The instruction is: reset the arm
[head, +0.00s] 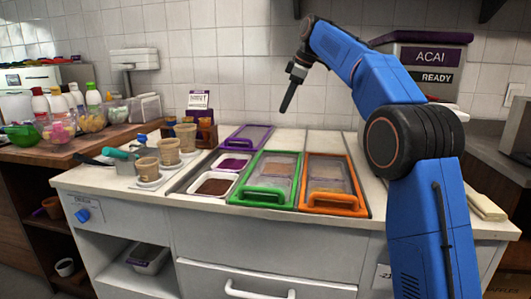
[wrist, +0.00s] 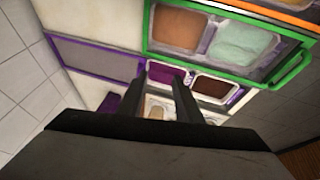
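My blue arm rises at the right of the head view and bends over the counter. My gripper (head: 287,98) hangs high above the back of the counter, pointing down, clear of everything. In the wrist view its two dark fingers (wrist: 164,84) stand apart with nothing held, and tubs and a cup show between them far below. Below it are the green-framed lid (head: 267,180), the orange-framed lid (head: 332,200) and the purple-framed lid (head: 249,132). A tub of dark brown topping (head: 215,186) and a tub of purple topping (head: 234,164) lie uncovered.
Several tan cups (head: 168,152) stand in a holder left of the tubs, beside a teal-handled scoop (head: 118,154). An acai machine (head: 430,60) stands at the back right. A wooden side counter (head: 70,150) with bottles is at left. The air around my gripper is free.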

